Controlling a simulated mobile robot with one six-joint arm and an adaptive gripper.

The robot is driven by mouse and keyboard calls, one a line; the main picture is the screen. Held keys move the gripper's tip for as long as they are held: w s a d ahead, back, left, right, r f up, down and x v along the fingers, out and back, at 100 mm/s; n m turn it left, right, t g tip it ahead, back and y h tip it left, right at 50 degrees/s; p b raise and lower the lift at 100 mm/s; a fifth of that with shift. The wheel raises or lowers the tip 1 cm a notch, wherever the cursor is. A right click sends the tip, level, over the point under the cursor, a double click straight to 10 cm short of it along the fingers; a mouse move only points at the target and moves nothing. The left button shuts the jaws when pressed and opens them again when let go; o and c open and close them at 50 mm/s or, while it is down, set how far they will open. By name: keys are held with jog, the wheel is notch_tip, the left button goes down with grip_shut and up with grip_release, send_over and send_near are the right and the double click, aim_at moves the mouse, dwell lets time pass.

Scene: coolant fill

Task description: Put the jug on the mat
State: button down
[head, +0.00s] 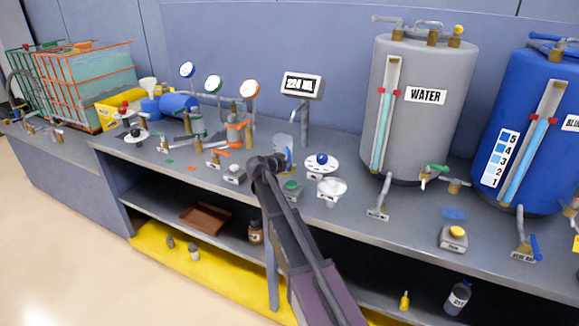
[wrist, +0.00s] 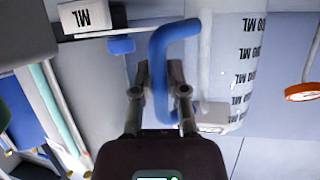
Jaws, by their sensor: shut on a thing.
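The jug (head: 283,147) is clear, with a blue handle. In the wrist view the jug (wrist: 232,60) stands out on the right, with dark "ML" markings that appear upside down. My gripper (wrist: 160,88) has its two fingers on either side of the blue handle and is shut on it. In the head view my gripper is largely hidden behind my own arm, beside the jug at the bench's middle. I cannot tell there whether the jug touches the bench. A flat blue patch (head: 453,213) lies on the bench before the grey tank; I cannot tell whether it is the mat.
The grey water tank (head: 448,75) and blue tank (head: 534,130) stand at the right. A display (head: 301,85) reading 224 ML stands behind the jug.

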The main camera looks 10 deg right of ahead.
jog(key=shift+f, duration=0.15)
jog(key=c, duration=0.7)
grip_release()
jog(key=shift+o, duration=0.2)
jog(key=shift+r, duration=0.25)
jog(key=p+v, duration=0.4)
jog(key=v, duration=0.8)
jog(key=shift+p, duration=0.3)
